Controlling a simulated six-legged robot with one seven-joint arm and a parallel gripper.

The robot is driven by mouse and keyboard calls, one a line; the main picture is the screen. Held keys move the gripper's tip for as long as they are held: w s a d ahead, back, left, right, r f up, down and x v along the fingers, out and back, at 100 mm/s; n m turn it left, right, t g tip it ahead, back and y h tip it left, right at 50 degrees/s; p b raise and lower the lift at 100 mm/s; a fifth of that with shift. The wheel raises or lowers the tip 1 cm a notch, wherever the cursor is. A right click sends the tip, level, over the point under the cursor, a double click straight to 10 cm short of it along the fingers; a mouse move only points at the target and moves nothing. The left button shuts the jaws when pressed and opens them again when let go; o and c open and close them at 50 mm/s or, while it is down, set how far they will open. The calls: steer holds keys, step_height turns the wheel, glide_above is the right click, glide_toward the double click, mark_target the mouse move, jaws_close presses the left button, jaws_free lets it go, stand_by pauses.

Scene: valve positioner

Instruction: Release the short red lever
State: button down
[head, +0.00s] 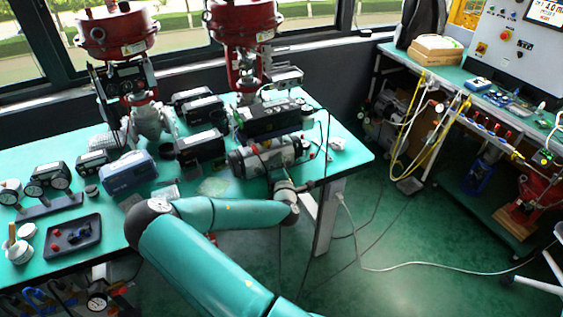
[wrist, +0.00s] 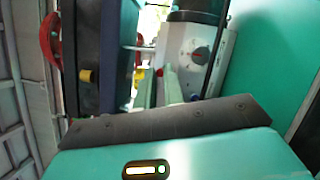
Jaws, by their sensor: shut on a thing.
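The short red lever (wrist: 159,72) shows only as a small red spot at the tips of my gripper's pale green fingers, beside a grey-white housing (wrist: 190,60) with a round dial. The rest of the lever is hidden by the fingers. My gripper (wrist: 162,88) is shut on it. In the head view my arm reaches to the front of a cylindrical grey-and-black device (head: 268,156) near the right end of the green bench; the fingers and lever are too small to make out there.
The bench (head: 338,155) holds several dark positioner boxes, gauges and a black tray (head: 72,243). Two red valve actuators (head: 245,22) stand at the back. A dark device with a red loop handle (wrist: 48,40) is close on the left in the wrist view. Open floor lies right.

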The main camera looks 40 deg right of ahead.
stand_by(0.4)
steer(key=c, duration=1.5)
jaws_free()
steer(key=shift+a, duration=0.1)
steer(key=v, duration=1.3)
steer(key=shift+s+a, duration=0.2)
steer(key=shift+s, duration=0.1)
steer(key=shift+f, duration=0.1)
